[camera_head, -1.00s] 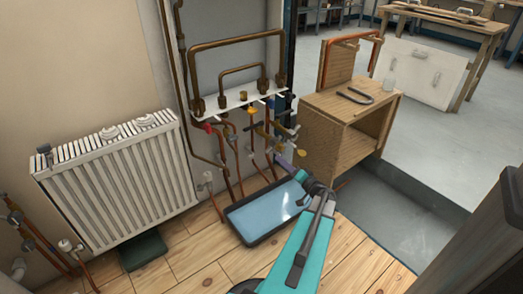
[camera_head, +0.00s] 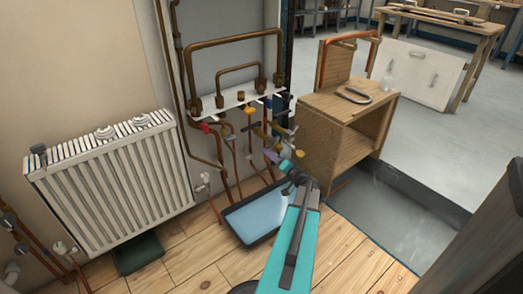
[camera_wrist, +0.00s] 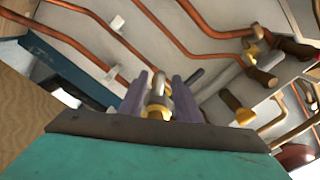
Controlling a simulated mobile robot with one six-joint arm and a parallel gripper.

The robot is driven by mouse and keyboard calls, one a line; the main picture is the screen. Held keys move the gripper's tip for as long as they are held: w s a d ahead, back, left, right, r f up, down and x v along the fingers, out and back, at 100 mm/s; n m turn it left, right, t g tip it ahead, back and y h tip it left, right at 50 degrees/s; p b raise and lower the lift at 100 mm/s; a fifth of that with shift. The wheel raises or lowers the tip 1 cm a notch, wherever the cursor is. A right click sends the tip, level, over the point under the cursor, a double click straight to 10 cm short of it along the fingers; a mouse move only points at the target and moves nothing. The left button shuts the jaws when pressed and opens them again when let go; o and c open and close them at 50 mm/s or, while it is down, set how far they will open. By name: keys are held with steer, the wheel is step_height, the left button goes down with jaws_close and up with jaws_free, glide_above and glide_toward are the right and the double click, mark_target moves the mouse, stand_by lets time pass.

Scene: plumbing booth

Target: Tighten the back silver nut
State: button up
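In the wrist view the two purple fingers of my gripper (camera_wrist: 160,90) stand apart. A silver nut with brass-coloured parts (camera_wrist: 157,97) shows in the gap between them. Whether the fingers touch it is unclear, and I cannot tell if it is the back nut. In the head view my gripper (camera_head: 271,157) is at the right side of the pipe and valve cluster (camera_head: 258,125), low among the fittings. The individual nuts are too small to tell apart there.
Copper pipes and brass fittings (camera_wrist: 262,72) crowd the wrist view's right. A white manifold board (camera_head: 235,98) is above the valves. A blue tray (camera_head: 255,215) lies below. A wooden cabinet (camera_head: 325,150) stands close right, a white radiator (camera_head: 110,185) left.

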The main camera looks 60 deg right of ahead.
steer(key=b+x, duration=0.1)
steer(key=x, duration=0.5)
steer(key=shift+w, duration=0.15)
